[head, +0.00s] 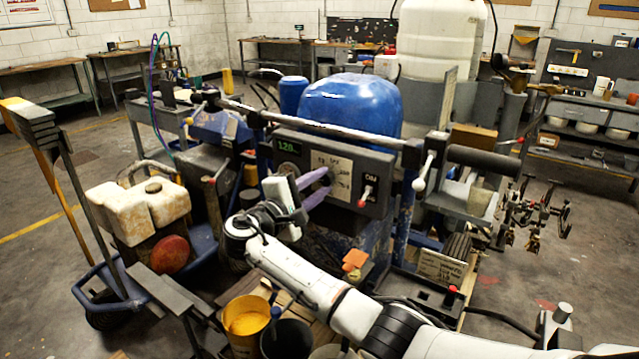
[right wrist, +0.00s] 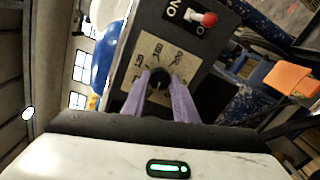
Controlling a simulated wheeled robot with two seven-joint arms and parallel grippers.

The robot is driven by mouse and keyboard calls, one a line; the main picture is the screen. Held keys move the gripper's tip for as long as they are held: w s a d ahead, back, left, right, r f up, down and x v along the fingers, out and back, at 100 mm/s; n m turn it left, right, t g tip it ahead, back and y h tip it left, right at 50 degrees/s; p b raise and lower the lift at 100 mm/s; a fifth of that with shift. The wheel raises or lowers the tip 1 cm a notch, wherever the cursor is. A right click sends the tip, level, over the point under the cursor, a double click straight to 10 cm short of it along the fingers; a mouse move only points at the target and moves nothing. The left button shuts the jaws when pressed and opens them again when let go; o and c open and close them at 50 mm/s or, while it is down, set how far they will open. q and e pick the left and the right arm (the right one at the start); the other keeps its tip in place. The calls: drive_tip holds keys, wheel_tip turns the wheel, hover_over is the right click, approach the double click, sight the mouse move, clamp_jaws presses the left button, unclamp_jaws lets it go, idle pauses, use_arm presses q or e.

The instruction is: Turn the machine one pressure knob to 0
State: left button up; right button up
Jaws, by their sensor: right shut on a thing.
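The line striper's control box (head: 348,178) faces me in the middle of the head view. A green display (head: 288,147) on its left side reads what looks like 120. The black pressure knob (right wrist: 159,78) sits on a pale dial plate (right wrist: 166,55) with printed numbers. In the right wrist view the fingers (right wrist: 160,92) are shut on the knob, one on each side. My left gripper is not in view.
A red-tipped toggle switch (head: 364,198) is beside the dial; it also shows in the right wrist view (right wrist: 208,19). A white-handled lever (head: 420,184) hangs right of the box. A blue tank (head: 350,105) stands behind. Yellow (head: 246,318) and black buckets stand below my arm.

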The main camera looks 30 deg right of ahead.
drive_tip(key=n, duration=0.3)
drive_tip(key=shift+n, duration=2.1)
drive_tip(key=shift+f, duration=0.1)
drive_tip(key=o, duration=1.1)
drive_tip(key=shift+c, duration=0.2)
drive_tip(key=shift+a, duration=0.1)
drive_tip(key=b+v, duration=0.1)
drive_tip(key=v, duration=0.9)
drive_tip(key=shift+a+f, duration=0.1)
